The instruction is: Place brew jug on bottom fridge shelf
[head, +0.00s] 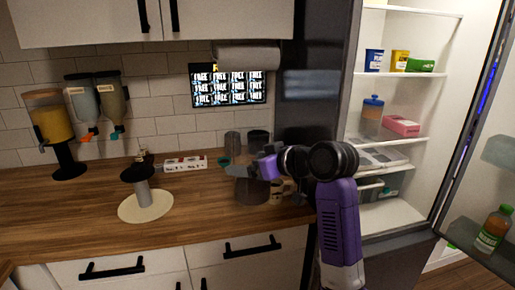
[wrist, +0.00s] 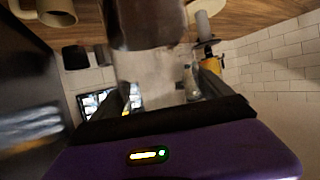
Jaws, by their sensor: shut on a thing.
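The brew jug (head: 251,190), a clear vessel with dark brown liquid low in it, is at the counter's right part. In the wrist view the jug (wrist: 148,30) fills the top middle, its dark part uppermost in this upside-down view. My gripper (head: 243,171) is shut on it; its fingers also show at both sides of the clear body in the wrist view (wrist: 162,92). I cannot tell whether the jug's base touches the counter. The fridge stands open at the right. Its bottom shelf (head: 394,215) is partly hidden by my arm and has a bare front part.
Canisters (head: 258,139) stand behind the jug, and a mug (head: 283,188) is close beside it. A white stand (head: 144,203) is to the left. Higher fridge shelves hold food boxes and a blue-lidded container (head: 372,117). The open fridge door (head: 465,140) bounds the right side.

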